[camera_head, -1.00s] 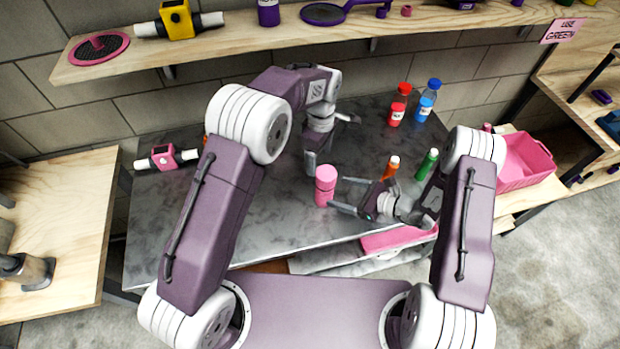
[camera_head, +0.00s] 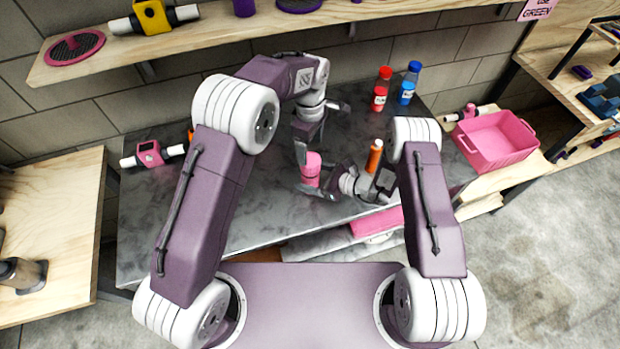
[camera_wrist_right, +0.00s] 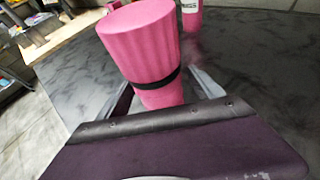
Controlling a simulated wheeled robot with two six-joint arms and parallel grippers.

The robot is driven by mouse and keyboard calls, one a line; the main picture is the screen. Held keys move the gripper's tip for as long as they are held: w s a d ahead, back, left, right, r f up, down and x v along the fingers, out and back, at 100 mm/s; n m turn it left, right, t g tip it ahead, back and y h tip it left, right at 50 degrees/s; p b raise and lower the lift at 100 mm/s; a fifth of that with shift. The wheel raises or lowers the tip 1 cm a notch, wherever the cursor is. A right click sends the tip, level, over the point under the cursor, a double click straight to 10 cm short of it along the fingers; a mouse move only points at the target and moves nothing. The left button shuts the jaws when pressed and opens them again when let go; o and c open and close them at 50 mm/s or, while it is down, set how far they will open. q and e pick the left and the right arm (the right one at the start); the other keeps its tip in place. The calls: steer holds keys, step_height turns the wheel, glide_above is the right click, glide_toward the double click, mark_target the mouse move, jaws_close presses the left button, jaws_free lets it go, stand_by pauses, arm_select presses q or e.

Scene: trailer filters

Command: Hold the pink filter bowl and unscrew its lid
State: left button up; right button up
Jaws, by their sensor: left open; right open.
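The pink filter bowl (camera_head: 311,180) stands upright on the grey table with its pink ribbed lid (camera_head: 313,160) on top. In the right wrist view the lid (camera_wrist_right: 143,40) sits above a black band (camera_wrist_right: 155,82), and the lower bowl (camera_wrist_right: 160,97) shows below it. My right gripper (camera_head: 314,184) is open, with its fingers on either side of the lower bowl; contact cannot be told. My left gripper (camera_head: 321,130) is open and empty, tilted just above and behind the lid, with one finger near the lid's left side.
Red (camera_head: 381,90) and blue (camera_head: 408,84) bottles stand at the back right of the table. An orange bottle (camera_head: 374,156) stands close to my right wrist. A pink crate (camera_head: 497,140) is at the right. A pink device (camera_head: 150,154) lies at the left.

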mark_target(311, 160)
jaws_close()
arm_select(q)
steer(key=m, duration=2.5)
steer(key=shift+m, duration=0.3)
steer(key=m, duration=0.6)
steer(key=shift+d, duration=0.1)
steer(key=m, duration=0.3)
steer(key=shift+m, duration=0.3)
steer(key=m, duration=0.9)
steer(key=shift+m, duration=0.4)
step_height(311, 160, down, 8)
steer(key=shift+c, duration=0.3)
